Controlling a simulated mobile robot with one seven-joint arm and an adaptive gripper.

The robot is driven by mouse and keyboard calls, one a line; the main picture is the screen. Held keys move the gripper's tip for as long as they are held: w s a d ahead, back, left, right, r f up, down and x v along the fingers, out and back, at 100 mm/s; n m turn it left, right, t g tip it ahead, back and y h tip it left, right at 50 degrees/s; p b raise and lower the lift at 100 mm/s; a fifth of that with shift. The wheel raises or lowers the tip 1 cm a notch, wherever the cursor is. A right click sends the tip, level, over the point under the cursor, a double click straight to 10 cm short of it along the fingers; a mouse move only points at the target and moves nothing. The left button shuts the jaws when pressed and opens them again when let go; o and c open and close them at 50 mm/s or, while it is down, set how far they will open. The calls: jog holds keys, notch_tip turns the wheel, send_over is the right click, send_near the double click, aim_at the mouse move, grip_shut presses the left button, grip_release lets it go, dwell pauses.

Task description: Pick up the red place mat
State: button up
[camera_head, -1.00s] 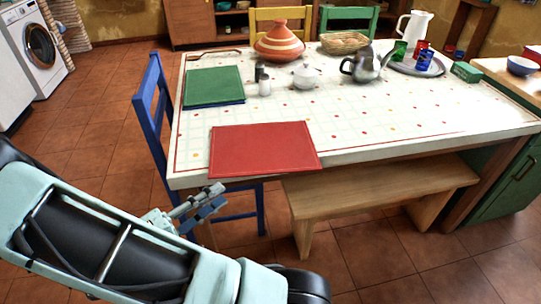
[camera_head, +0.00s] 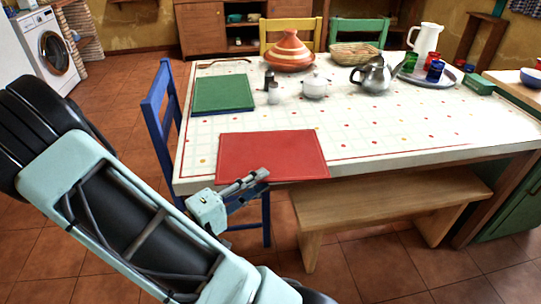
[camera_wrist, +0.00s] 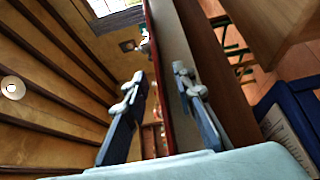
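The red place mat (camera_head: 270,156) lies flat at the near left part of the table, its front edge by the table's front edge. My gripper (camera_head: 256,181) is at that front edge, its fingers overlapping the mat in the head view. In the wrist view the mat (camera_wrist: 162,85) is a thin red strip seen edge-on, running between the two fingers. My gripper (camera_wrist: 159,76) is open there, one finger on each side of the strip. Whether either finger touches the mat cannot be told.
The table (camera_head: 400,135) carries a green mat (camera_head: 223,92), a tagine (camera_head: 289,54), a kettle (camera_head: 374,76) and a pitcher (camera_head: 424,36). A wooden bench (camera_head: 385,203) stands in front, a blue chair (camera_head: 158,120) at the left.

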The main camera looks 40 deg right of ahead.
jog(key=shift+c, duration=0.5)
grip_shut()
jog(key=shift+r, duration=0.15)
jog(key=s+d+r+p, duration=0.7)
jog(key=s+r+p, duration=0.5)
jog(key=p, duration=1)
jog(key=shift+r, duration=0.4)
